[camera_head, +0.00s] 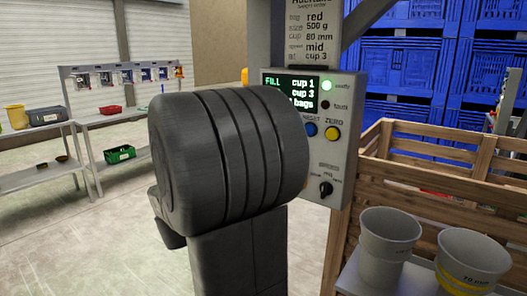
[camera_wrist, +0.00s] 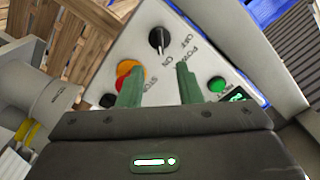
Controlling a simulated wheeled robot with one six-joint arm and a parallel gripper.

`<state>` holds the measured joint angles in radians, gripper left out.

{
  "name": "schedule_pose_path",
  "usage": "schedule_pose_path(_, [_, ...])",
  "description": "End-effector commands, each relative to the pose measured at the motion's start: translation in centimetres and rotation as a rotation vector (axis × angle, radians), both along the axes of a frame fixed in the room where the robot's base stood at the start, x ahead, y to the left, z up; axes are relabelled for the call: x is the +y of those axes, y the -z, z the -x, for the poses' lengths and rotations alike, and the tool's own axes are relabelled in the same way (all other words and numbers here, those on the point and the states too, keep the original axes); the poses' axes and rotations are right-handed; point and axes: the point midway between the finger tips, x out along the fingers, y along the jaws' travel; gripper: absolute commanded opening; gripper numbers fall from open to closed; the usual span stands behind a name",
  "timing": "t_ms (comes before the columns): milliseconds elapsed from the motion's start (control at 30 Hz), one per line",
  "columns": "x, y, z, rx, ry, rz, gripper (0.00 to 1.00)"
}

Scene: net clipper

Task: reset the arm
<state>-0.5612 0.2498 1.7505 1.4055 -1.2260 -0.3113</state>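My gripper (camera_wrist: 158,85) shows in the wrist view with its two green fingers apart and nothing between them. It faces a pale panel (camera_wrist: 200,40) with a black power knob (camera_wrist: 160,40), a red and yellow stop button (camera_wrist: 131,72) partly behind the left finger, and a green button (camera_wrist: 217,85) right of the right finger. I cannot tell whether a fingertip touches the panel. In the head view my dark arm fills the middle and the gripper is hidden.
A grey control box (camera_head: 345,175) has a lit display (camera_head: 291,92), a blue button (camera_head: 310,129), a yellow button (camera_head: 332,133) and a knob (camera_head: 326,188). Two pale cups (camera_head: 387,240) stand at lower right beside a wooden crate (camera_head: 430,205). Shelves (camera_head: 30,178) stand left, with open floor in front.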

Motion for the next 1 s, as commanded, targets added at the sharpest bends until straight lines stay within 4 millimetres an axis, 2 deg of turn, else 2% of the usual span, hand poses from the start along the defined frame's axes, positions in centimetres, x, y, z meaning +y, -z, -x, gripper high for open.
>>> schedule_pose_path(467, [-5.3, 0.0, -7.1, 0.001, 0.004, 0.002, 0.32])
schedule_pose_path(500, [-5.0, -0.5, -6.9, 0.035, -0.001, 0.045, 0.32])
schedule_pose_path(1000, [-4.7, -0.6, -6.9, 0.365, 0.0, 0.5, 0.32])
